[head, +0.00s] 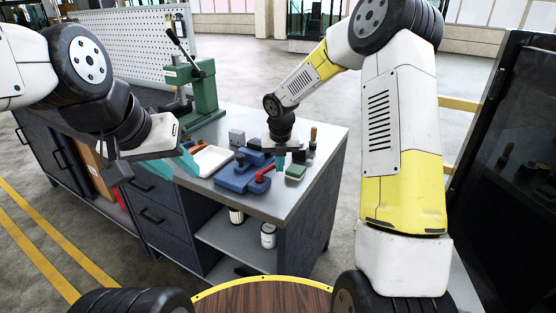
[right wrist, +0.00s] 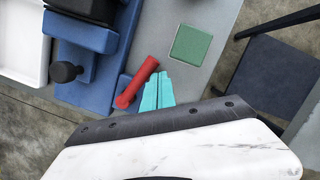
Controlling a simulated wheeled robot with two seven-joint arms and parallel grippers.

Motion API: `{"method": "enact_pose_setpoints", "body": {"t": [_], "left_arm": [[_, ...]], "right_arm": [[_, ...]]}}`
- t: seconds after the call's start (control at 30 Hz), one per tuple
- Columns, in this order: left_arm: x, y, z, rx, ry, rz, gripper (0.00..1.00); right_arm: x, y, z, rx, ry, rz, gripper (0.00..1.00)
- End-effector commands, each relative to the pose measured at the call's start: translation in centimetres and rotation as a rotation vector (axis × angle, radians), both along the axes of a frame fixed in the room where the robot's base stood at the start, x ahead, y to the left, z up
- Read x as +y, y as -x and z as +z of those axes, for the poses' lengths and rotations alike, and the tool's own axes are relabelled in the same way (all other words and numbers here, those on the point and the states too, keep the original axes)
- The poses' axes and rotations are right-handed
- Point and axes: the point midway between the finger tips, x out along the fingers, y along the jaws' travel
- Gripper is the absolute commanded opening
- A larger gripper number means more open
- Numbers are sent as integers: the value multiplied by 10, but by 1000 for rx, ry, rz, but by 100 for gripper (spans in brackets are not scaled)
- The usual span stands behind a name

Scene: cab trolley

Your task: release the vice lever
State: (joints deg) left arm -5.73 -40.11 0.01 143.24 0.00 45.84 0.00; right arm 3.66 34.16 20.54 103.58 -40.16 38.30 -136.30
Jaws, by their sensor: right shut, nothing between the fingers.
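The blue vice (head: 237,177) is on the grey bench top, near its front edge. Its red lever (head: 265,171) sticks out on the right side; it also shows in the right wrist view (right wrist: 137,84), slanting. My right gripper (head: 280,164) is shut and empty. In the right wrist view its teal fingers (right wrist: 158,91) are just to the right of the red lever; whether they touch it I cannot tell. My left gripper (head: 172,166) is left of the vice, near the bench's front edge, with its teal fingers apart and nothing seen between them.
A white tray (head: 213,160) lies left of the vice. A green block (head: 296,172) lies right of the lever. A grey block (head: 237,137) and a wooden-handled tool (head: 313,137) stand behind. A green press (head: 203,92) stands at the back left.

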Motion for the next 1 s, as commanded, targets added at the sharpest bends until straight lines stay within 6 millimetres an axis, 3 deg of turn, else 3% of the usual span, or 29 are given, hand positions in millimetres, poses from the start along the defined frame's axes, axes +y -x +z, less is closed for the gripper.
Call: {"method": "enact_pose_setpoints", "body": {"t": [0.47,1.0], "left_arm": [[0,0,0,0,0,0,36],[0,0,0,0,0,0,36]], "right_arm": [[9,-20,1,-3,-1,0,0],[11,-23,0,-1,-1,0,0]]}}
